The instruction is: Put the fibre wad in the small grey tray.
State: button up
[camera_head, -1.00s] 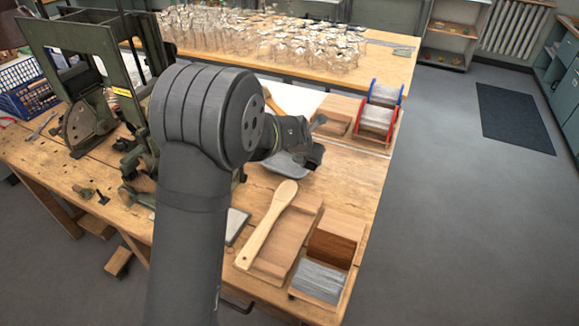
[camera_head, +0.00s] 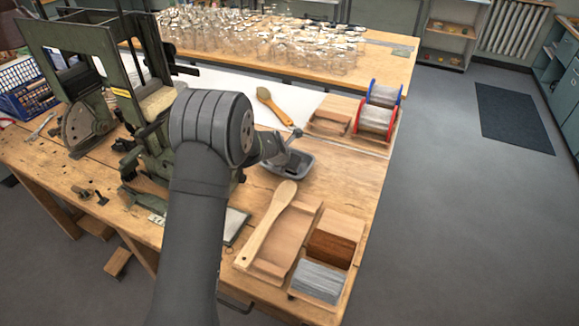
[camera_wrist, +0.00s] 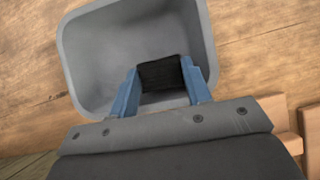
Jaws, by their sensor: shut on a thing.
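The small grey tray (camera_head: 302,166) stands on the workbench, partly hidden behind my gripper (camera_head: 285,155) in the head view. In the wrist view the tray (camera_wrist: 75,50) lies below my gripper (camera_wrist: 160,80), its empty inner floor in sight. My gripper's two blue fingers are shut on a dark, blackish fibre wad (camera_wrist: 160,76). The wad shows over the near part of the tray's opening. The wrist view does not show clearly how high it is above the tray floor.
Wire spools (camera_head: 376,120) are behind to the right. A green machine (camera_head: 90,60) stands at the left, and glass jars (camera_head: 250,40) at the back.

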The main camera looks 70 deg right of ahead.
jog(key=shift+f, duration=0.15)
jog(key=o, duration=0.7)
jog(key=shift+c, duration=0.2)
jog(key=shift+a+r, duration=0.15)
jog(key=shift+r, duration=0.25)
jog(key=v, duration=1.1)
jog(key=shift+a+r, duration=0.15)
jog(key=shift+r, duration=0.05)
jog(key=shift+f, duration=0.1)
jog(key=x, duration=1.2)
jog(key=shift+f, duration=0.15)
